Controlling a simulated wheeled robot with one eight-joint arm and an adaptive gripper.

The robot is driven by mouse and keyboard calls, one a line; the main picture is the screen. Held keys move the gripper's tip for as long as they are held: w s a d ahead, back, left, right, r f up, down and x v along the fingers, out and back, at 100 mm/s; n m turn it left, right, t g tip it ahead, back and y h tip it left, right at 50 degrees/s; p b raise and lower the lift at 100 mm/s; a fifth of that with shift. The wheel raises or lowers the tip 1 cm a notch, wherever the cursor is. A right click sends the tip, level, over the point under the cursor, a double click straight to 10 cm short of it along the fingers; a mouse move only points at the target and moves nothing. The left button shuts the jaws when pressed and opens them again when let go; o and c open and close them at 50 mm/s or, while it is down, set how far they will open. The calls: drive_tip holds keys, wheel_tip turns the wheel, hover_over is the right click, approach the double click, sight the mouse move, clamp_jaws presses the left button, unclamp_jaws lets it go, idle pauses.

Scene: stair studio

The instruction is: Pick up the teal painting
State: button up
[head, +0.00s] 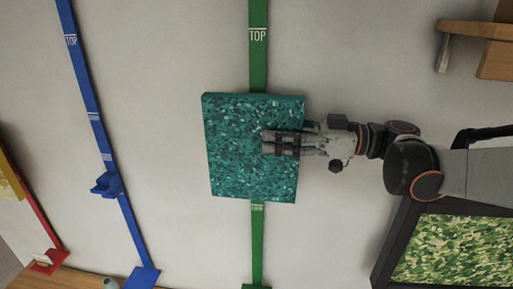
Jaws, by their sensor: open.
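The teal painting (238,160) is a speckled square panel in the middle of the head view. It sits in front of a green vertical strip (258,225) on the pale wall. My gripper (266,142) reaches in from the right, and its fingers overlap the right half of the painting in the picture. The jaws are open. I cannot tell whether the fingers touch the painting. The fingers hide a small part of its surface.
A blue strip (105,150) with a small blue bracket (106,184) is to the left. A red strip (35,215) is at far left. A dark-framed green camouflage picture (455,250) is at lower right. Wooden furniture (478,29) is at upper right. Bare wall lies between the strips.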

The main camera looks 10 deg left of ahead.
clamp_jaws()
drive_tip(key=shift+r, duration=0.1)
